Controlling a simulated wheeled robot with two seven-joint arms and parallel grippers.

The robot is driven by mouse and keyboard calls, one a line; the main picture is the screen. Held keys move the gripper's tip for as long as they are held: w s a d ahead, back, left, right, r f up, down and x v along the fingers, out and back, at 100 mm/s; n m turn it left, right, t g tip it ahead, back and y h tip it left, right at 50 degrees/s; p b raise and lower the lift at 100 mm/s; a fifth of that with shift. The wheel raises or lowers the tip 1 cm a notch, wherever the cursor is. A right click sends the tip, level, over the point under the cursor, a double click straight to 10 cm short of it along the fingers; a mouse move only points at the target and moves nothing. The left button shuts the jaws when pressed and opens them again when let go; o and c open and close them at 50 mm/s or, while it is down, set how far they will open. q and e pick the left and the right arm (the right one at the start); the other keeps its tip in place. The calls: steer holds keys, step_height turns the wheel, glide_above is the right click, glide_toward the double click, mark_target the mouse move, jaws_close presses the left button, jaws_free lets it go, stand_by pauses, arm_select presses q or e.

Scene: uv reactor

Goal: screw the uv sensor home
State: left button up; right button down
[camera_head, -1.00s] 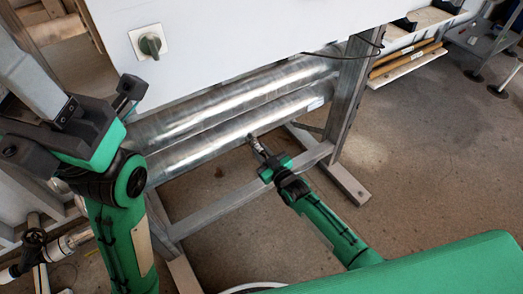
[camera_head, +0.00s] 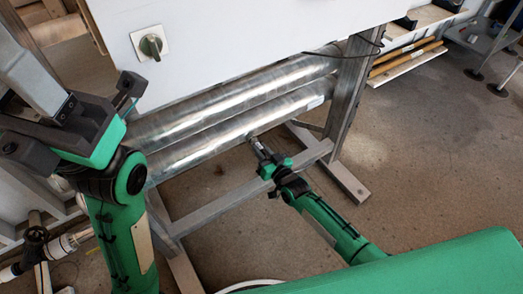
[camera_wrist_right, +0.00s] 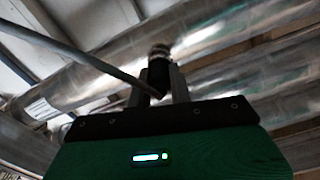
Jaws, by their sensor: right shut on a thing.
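The UV sensor (camera_head: 258,147) is a slim metal and dark piece at the lower of two steel tubes (camera_head: 235,125). My right gripper (camera_head: 266,158) is shut on it from below. In the right wrist view the sensor's dark body (camera_wrist_right: 158,74) stands between the fingers, with its ringed metal end (camera_wrist_right: 160,52) up against the tube. I cannot tell how deep it sits, as the joint is small and blurred. My left gripper (camera_head: 100,103) is at the left, its fingers apart and empty, well away from the sensor.
A white cabinet with a rotary switch (camera_head: 151,46) stands above the tubes. A metal frame (camera_head: 345,100) with a leg and low crossbar stands close around my right gripper. A grey rod or cable (camera_wrist_right: 75,55) crosses in the right wrist view.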

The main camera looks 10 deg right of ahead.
steer(key=c, duration=1.6)
jaws_free()
steer(key=shift+s+f+m, duration=0.1)
steer(key=shift+f+m, duration=0.05)
steer(key=shift+m, duration=0.25)
steer(key=shift+c, duration=0.2)
steer(key=o, duration=0.5)
steer(key=shift+c, duration=0.2)
steer(key=p+v, duration=0.3)
steer(key=v, duration=1)
steer(key=shift+s+d+p, duration=0.2)
steer(key=shift+s+p, duration=0.1)
steer(key=shift+s, duration=0.05)
